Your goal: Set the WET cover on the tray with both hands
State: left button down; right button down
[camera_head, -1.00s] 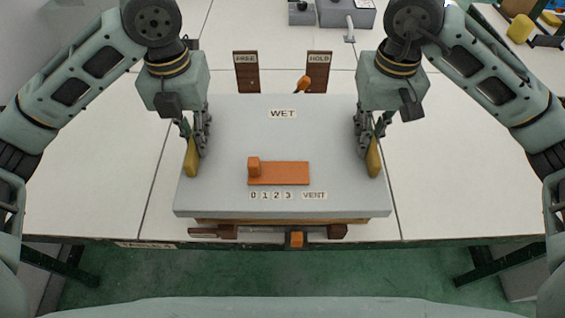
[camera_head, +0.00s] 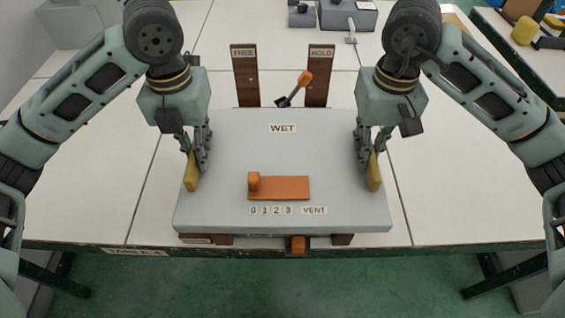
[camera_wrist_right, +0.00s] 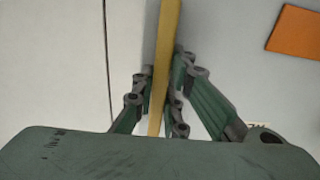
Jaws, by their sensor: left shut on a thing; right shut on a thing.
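The WET cover (camera_head: 283,150) is a wide grey lid, level, with a WET label, an orange slider plate (camera_head: 285,187) and 0 1 2 3 VENT marks. My left gripper (camera_head: 192,172) is shut on the yellow handle (camera_head: 191,178) at the cover's left side. My right gripper (camera_head: 374,170) is shut on the yellow handle (camera_head: 375,178) at its right side; the right wrist view shows this handle (camera_wrist_right: 165,60) between the fingers. The tray is mostly hidden under the cover. I cannot tell whether the cover touches it.
Behind the cover stand two brown posts marked FREE (camera_head: 246,80) and HOLD (camera_head: 319,80), with an orange-tipped lever (camera_head: 304,78) between them. An orange block (camera_head: 298,244) shows below the front edge. The white table (camera_head: 460,180) is clear on both sides.

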dwell(0.3)
pick_arm(q)
jog(key=c, duration=1.8)
grip_release()
pick_arm(e)
jog(key=c, duration=1.8)
grip_release()
pick_arm(q)
jog(key=shift+o, duration=0.2)
pick_arm(e)
jog(key=shift+o, duration=0.2)
jog(key=shift+r, duration=0.35)
pick_arm(q)
notch_tip(320, 180, up, 12)
pick_arm(e)
notch_tip(320, 180, up, 11)
pick_arm(q)
jog(key=shift+f, duration=0.15)
